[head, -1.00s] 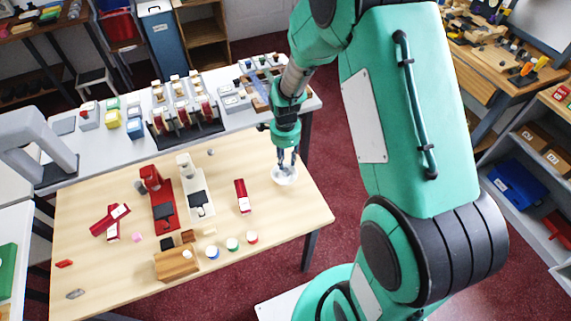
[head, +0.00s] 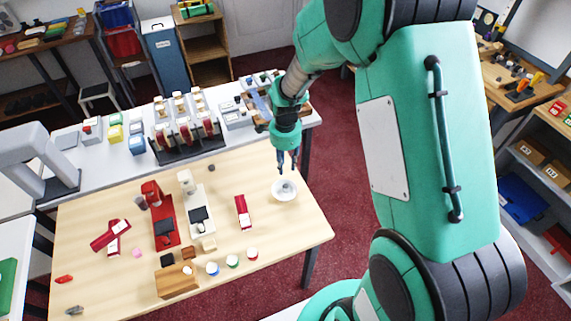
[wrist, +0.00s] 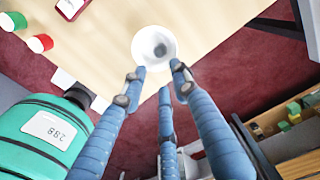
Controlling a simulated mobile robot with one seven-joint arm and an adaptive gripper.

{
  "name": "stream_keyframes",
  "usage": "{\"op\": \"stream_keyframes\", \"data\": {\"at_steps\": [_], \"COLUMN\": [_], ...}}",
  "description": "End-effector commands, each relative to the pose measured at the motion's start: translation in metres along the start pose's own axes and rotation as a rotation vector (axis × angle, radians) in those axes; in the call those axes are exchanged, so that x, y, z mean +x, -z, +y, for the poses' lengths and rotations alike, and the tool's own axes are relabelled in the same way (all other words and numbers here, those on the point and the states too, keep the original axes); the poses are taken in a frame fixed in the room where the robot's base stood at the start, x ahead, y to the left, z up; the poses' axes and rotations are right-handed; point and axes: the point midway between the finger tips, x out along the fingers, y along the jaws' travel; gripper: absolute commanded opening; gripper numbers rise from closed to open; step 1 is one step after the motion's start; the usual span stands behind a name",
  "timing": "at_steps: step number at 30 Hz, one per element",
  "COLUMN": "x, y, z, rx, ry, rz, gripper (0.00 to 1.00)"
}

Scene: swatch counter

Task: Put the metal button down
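A white bowl (head: 277,195) stands near the table's right end. A small grey round thing, seemingly the metal button (head: 285,187), lies inside it; it also shows in the wrist view (wrist: 160,50). My gripper (head: 288,170) is just above the bowl, pointing down. In the wrist view, my gripper (wrist: 157,74) has its blue fingers apart, with nothing between the tips. The bowl (wrist: 140,48) lies beyond the fingertips there. The fingers seem clear of the button.
A red-and-white box (head: 243,212) lies left of the bowl. Several small lidded tubs (head: 232,261) and a wooden block (head: 177,281) stand at the front edge. A red machine (head: 164,222) and a white machine (head: 198,210) stand mid-table. The table's right edge is close to the bowl.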

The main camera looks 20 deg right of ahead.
Motion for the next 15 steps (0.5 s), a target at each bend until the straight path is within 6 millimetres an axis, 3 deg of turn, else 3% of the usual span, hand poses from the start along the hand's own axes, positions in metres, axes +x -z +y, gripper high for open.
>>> {"op": "stream_keyframes", "data": {"at_steps": [8,15], "x": [-0.002,-0.032], "y": [0.000,-0.004], "z": [0.000,0.005], "rx": [-0.004,-0.085], "ry": [0.002,0.030], "rz": [0.000,0.004], "gripper": [0.29,0.29]}}
